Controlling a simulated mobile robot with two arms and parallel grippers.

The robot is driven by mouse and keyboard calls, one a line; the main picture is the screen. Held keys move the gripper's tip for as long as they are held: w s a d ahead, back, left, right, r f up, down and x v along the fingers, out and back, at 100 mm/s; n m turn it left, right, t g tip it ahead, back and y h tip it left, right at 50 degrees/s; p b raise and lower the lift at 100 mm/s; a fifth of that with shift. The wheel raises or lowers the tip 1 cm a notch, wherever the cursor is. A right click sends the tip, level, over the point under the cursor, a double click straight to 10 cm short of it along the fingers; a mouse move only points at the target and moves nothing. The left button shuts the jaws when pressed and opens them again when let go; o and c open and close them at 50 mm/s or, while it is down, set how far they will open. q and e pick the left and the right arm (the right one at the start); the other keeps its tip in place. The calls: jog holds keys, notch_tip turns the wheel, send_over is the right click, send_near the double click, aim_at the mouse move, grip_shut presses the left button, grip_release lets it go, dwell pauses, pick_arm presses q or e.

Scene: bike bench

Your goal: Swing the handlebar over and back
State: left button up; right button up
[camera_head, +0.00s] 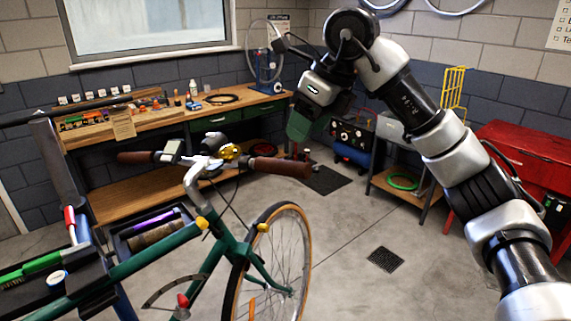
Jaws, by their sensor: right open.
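The handlebar (200,166) of a green bicycle (226,243) runs across the middle of the picture. It has a brown grip (280,167) at its right end and another brown grip (135,157) at its left end. A brass-coloured bell (230,152) and a small display unit (172,148) sit near its middle. The front wheel (272,265) is below the right grip. My right gripper (300,132) is open and empty, pointing down above the right grip and apart from it in the picture. My left gripper is not in view.
A wooden workbench (167,122) with small tools stands behind the bicycle. A tool tray (152,232) is at the lower left beside the frame. A red cabinet (520,170) and a low cart (403,189) stand at the right. The floor around the drain (385,259) is clear.

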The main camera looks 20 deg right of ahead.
aim_at(287, 167)
jog(key=p+x, duration=0.2)
jog(key=x, duration=0.6)
jog(key=shift+a+f, duration=0.15)
jog(key=shift+f, duration=0.2)
jog(key=shift+p+x, duration=0.35)
jog(key=shift+x, duration=0.5)
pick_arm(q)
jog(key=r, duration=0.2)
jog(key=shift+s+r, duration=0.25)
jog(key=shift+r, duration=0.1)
pick_arm(e)
jog(key=shift+c, duration=0.2)
